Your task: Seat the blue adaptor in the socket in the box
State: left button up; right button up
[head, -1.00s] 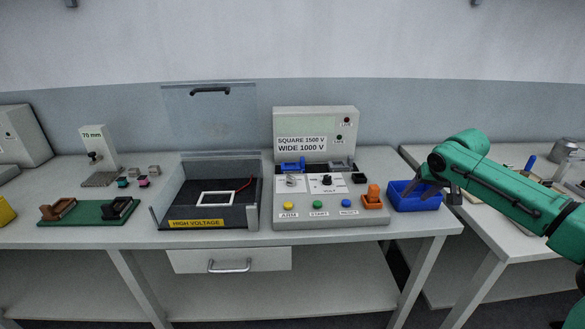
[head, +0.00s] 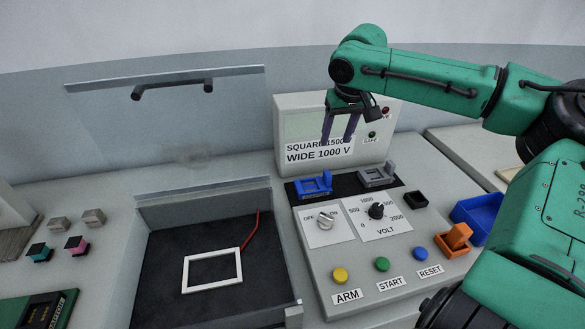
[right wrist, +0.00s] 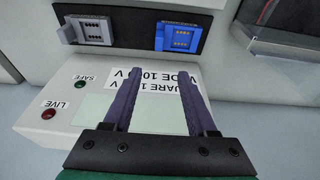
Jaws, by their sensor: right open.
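The blue adaptor (head: 313,184) sits on the black strip at the back of the tester console; it also shows in the right wrist view (right wrist: 178,38). A grey adaptor (head: 377,174) sits to its right. The box (head: 210,194) has its clear lid raised; a white rectangular frame (head: 212,287) and a red wire lie on its dark floor. I cannot make out a socket inside the frame. My right gripper (head: 338,138) is open and empty, pointing down in front of the console's upright panel, above the blue adaptor. My left gripper is not in view.
The raised clear lid (head: 170,110) stands behind the box. Small blocks (head: 76,245) and a green board (head: 40,310) lie left.

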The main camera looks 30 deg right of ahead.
send_near(327, 173)
jog(key=f, duration=0.2)
jog(key=p+x, duration=0.1)
jog(key=x, duration=0.4)
jog(key=shift+w+d+f, duration=0.2)
jog(key=shift+f, duration=0.5)
jog(key=shift+w+f, duration=0.1)
jog(key=shift+w, duration=0.05)
jog(key=c, duration=0.8)
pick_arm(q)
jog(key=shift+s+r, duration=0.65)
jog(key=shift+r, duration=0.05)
pick_arm(e)
grip_shut()
